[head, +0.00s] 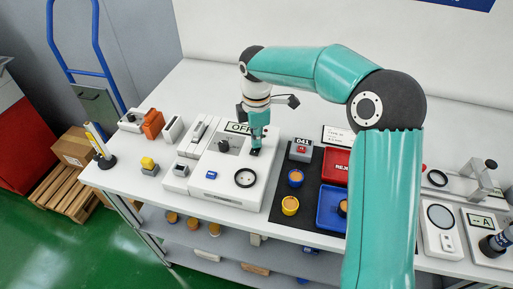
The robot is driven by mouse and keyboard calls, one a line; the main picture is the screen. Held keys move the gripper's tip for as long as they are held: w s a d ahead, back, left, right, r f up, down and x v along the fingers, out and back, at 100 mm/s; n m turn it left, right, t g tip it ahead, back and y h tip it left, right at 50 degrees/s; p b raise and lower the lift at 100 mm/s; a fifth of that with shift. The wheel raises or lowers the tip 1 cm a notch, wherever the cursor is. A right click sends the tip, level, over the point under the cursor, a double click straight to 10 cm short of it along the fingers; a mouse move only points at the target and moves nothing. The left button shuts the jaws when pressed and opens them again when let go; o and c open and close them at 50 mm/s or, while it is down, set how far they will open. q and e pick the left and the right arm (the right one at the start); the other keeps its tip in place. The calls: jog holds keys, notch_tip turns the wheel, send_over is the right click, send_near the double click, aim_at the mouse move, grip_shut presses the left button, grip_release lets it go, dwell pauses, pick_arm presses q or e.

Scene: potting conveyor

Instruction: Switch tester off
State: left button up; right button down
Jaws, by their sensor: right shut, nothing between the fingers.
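The tester (216,172) is a white box on the table, left of the middle in the head view. It has a small display (238,127) that reads OFF, a black knob (224,145), a blue button (211,175) and a black ring (245,178). My right gripper (255,151) points down over the tester's right rear part, right of the knob. It is shut and empty, with its dark tips at or just above the tester's top; contact cannot be told. The gripper partly covers the display. My left gripper is not in view.
A dark mat (284,207) with a red tray (335,166), a blue tray (329,207) and colored pots lies right of the tester. A grey box marked 041 (301,150) stands close to the gripper. Small devices and an orange block (153,123) stand left.

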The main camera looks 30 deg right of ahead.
notch_tip(320, 180, up, 7)
jog(key=p, duration=0.6)
jog(key=shift+p, duration=0.3)
dwell(0.4)
